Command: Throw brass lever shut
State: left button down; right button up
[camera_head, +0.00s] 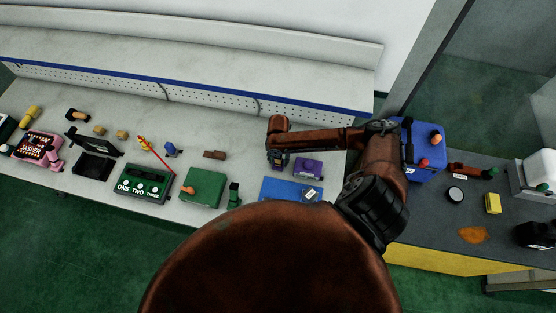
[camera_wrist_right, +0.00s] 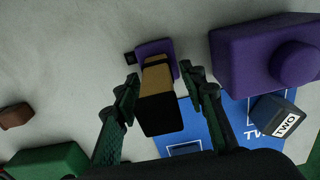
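The brass lever (camera_wrist_right: 158,80) is a tan block with a black end and a small purple base (camera_wrist_right: 152,49). In the right wrist view it stands between the two fingers of my right gripper (camera_wrist_right: 163,88). The fingers are open, with a narrow gap visible on each side of the lever. In the head view my right gripper (camera_head: 277,160) reaches down at the back of the bench, left of a purple box (camera_head: 308,167); the lever is mostly hidden there. My left gripper is not in view.
In the wrist view a purple block with a round knob (camera_wrist_right: 262,55) stands close right of the fingers. A block marked TWO (camera_wrist_right: 278,118) sits on a blue mat (camera_wrist_right: 240,108). A green box (camera_head: 204,187) and a red-armed green device (camera_head: 146,186) stand farther left.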

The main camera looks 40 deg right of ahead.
jog(key=c, duration=0.3)
grip_shut()
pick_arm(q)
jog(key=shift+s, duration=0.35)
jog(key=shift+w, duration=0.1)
